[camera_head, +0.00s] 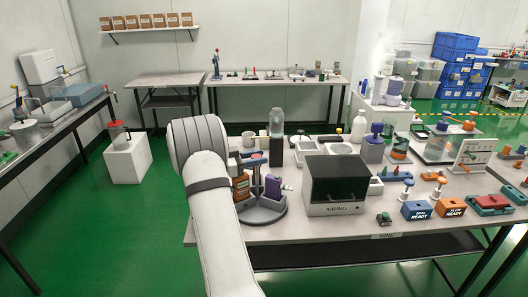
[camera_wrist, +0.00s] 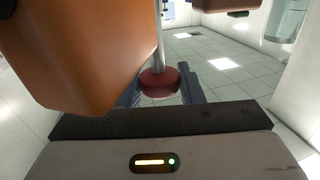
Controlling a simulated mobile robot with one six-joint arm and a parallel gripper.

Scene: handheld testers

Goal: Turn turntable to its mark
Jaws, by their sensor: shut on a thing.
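The turntable (camera_head: 266,214) is a grey round stand near the front left edge of the main table, partly hidden behind my arm. It carries an orange-brown container (camera_head: 241,187) and a purple item (camera_head: 272,186) around a central post. In the wrist view, my gripper (camera_wrist: 159,84) has its dark fingers on either side of a dark red knob (camera_wrist: 160,80) on a thin metal rod and is shut on it. The orange-brown container (camera_wrist: 85,50) looms close at upper left there. I cannot make out the mark.
A black-and-white box (camera_head: 343,184) stands just right of the turntable. Several testers and blocks crowd the table's right side. Green floor is open to the left.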

